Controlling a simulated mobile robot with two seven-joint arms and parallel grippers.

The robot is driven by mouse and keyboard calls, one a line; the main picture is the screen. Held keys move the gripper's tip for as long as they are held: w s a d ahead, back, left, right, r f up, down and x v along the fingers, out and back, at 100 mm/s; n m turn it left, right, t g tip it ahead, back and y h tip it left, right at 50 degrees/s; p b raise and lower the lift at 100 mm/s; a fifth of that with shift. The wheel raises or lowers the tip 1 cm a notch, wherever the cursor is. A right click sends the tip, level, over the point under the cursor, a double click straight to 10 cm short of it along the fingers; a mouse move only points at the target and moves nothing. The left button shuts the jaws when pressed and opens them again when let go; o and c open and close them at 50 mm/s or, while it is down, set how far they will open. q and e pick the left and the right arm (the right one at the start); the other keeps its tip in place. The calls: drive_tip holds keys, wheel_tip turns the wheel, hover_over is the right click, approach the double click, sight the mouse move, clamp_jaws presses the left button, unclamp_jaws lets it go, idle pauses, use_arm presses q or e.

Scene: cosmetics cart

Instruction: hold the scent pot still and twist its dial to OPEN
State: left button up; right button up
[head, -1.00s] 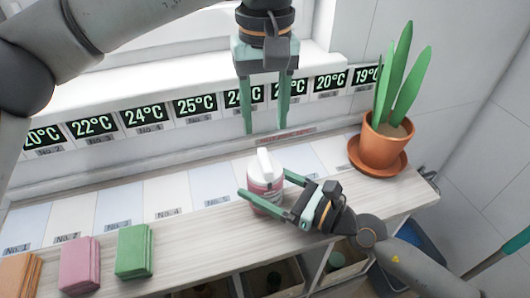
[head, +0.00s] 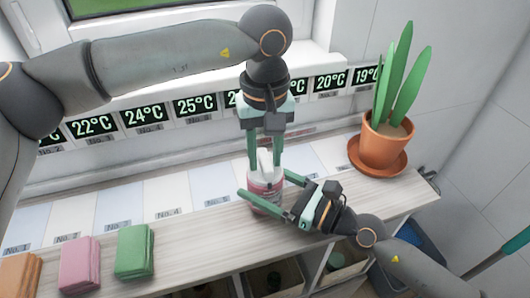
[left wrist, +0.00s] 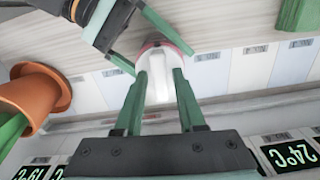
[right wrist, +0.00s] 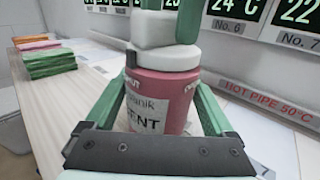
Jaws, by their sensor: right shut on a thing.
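The scent pot (head: 265,193) stands upright on the wooden shelf top, with a pink body and a white dial (right wrist: 168,57) that has a raised grip bar. My right gripper (head: 263,184) is shut around the pot's body, one finger on each side. My left gripper (head: 265,165) points straight down over the dial. In the left wrist view its fingers (left wrist: 160,75) are apart, on both sides of the white bar, and whether they touch it is hard to tell. Part of the label reads "ENT" in the right wrist view; the dial's marks are not readable.
A potted plant (head: 385,145) on a saucer stands to the right. Green (head: 134,250), pink (head: 80,264) and orange (head: 20,272) cloth stacks lie at the left. Temperature displays line the wall ledge behind, above a "HOT PIPE 50°C" label (right wrist: 268,104). The shelf between cloths and pot is clear.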

use_arm(q)
clamp_jaws()
idle(0.5)
drive_tip(key=n, duration=0.4)
drive_tip(key=shift+n, duration=0.3)
drive_tip(key=n, duration=0.4)
drive_tip(key=shift+n, duration=0.3)
drive_tip(key=n, duration=0.4)
drive_tip(key=shift+n, duration=2.1)
